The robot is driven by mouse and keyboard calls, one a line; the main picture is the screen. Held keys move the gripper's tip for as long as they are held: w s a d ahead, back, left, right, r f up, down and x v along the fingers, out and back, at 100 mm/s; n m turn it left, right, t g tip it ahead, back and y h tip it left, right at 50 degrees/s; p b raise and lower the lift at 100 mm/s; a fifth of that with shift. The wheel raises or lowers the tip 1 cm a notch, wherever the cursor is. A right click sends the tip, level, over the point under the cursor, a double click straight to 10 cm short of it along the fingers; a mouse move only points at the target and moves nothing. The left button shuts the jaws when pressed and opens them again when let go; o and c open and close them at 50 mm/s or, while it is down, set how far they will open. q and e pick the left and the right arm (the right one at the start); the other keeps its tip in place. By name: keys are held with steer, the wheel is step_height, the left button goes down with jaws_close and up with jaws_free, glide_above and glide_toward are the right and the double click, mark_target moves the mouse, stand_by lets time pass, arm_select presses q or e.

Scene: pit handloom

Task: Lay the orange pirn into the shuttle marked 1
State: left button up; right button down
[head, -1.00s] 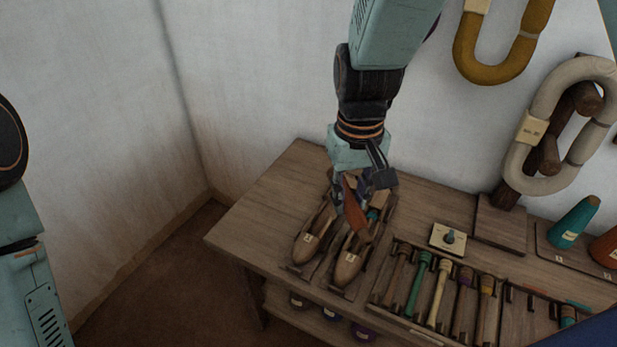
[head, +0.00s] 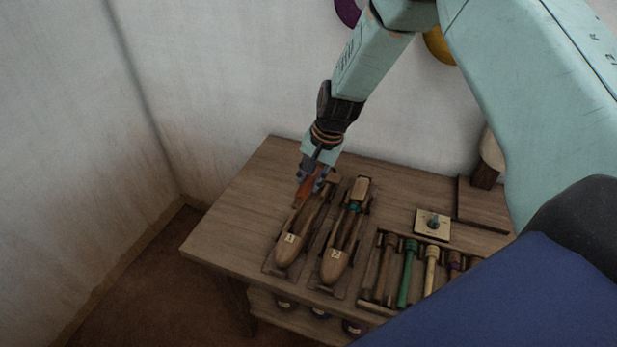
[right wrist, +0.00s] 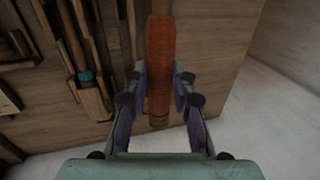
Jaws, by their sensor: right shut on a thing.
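The orange pirn (head: 305,191) is gripped by my right gripper (head: 313,176) above the far end of the left shuttle. In the right wrist view the pirn (right wrist: 160,62) lies lengthwise between the two fingers (right wrist: 160,88). The shuttle marked 1 (head: 288,252) lies on the table at the left, its far part partly hidden by the gripper and pirn. Its cavity looks empty where it shows. I cannot tell whether the pirn touches the shuttle. My left gripper is out of view.
A second shuttle (head: 333,266), marked 2, lies close to the right, with a teal-banded pirn in it. A rack (head: 368,300) with several pirns and a small square plate (head: 432,225) stand further right. The table's left part (head: 235,215) is bare.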

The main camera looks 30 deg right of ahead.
steer(key=shift+w+a+f+b, duration=0.1)
steer(key=shift+a+f+b, duration=0.15)
steer(key=shift+f+b, duration=0.15)
steer(key=shift+d+f+b, duration=0.2)
steer(key=shift+f+b, duration=0.75)
steer(key=shift+f, duration=0.1)
steer(key=b+x, duration=0.3)
steer(key=shift+s, duration=0.3)
steer(key=shift+d+f+b, duration=0.15)
steer(key=shift+f+b, duration=0.2)
steer(key=shift+f, duration=0.3)
steer(key=shift+f+b, duration=0.45)
steer(key=shift+f, duration=0.15)
steer(key=c, duration=1)
jaws_free()
